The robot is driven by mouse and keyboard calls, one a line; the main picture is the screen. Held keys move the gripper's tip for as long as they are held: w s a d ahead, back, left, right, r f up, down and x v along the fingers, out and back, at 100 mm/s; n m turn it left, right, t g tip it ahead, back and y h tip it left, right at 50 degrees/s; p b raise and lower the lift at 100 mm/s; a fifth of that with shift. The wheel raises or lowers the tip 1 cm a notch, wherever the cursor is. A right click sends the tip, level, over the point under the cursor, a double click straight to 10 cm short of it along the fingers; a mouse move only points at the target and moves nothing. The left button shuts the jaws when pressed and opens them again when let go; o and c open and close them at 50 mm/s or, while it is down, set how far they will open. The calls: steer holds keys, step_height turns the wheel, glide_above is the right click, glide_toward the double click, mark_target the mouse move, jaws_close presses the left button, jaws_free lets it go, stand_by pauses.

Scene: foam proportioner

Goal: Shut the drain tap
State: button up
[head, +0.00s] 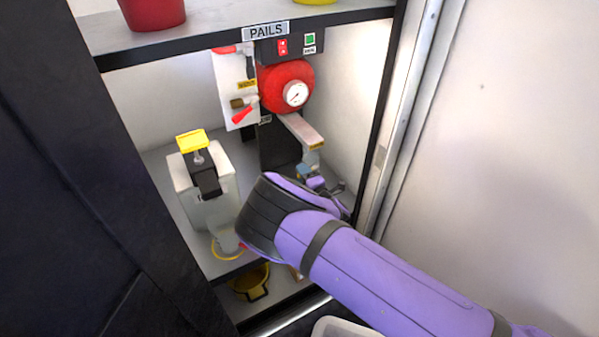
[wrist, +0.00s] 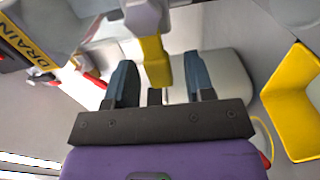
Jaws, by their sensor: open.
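A yellow lever (wrist: 156,62) hangs from a grey fitting (wrist: 146,16) in the wrist view; I take it for the drain tap's handle. A yellow DRAIN label (wrist: 38,66) is on a part to its left. My gripper (wrist: 158,68) is open, with a dark finger on each side of the lever. I cannot tell if either finger touches it. In the head view my arm's wrist hides most of the tap area; only my gripper's bluish end shows below the grey arm-like outlet (head: 301,130).
A red-bodied gauge (head: 295,94) and a red lever (head: 243,114) are on the back wall. A yellow pail (head: 250,285) sits below. The cabinet's right frame is close to my arm.

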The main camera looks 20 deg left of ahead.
steer(key=v, duration=0.8)
steer(key=shift+s, duration=0.2)
steer(key=shift+d, duration=0.1)
